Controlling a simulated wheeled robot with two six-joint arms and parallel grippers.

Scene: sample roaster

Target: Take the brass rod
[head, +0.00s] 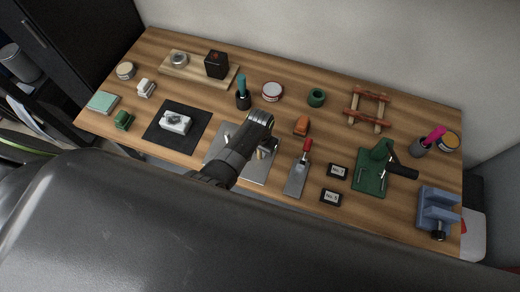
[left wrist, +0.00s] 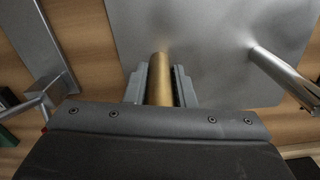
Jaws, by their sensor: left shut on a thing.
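The brass rod (left wrist: 158,82) shows in the left wrist view as a gold cylinder between the two fingers of my left gripper (left wrist: 160,90). The gripper is shut on it. The rod's far end is over or against the grey metal plate (left wrist: 215,75); I cannot tell whether it touches. In the head view my left gripper (head: 258,153) is low over the same plate (head: 223,137), and my arm hides most of the rod. A silver rod (left wrist: 285,72) stands on the plate beside it. My right gripper is not in view.
A green press (head: 370,173) and a blue vise (head: 437,209) stand at the right.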

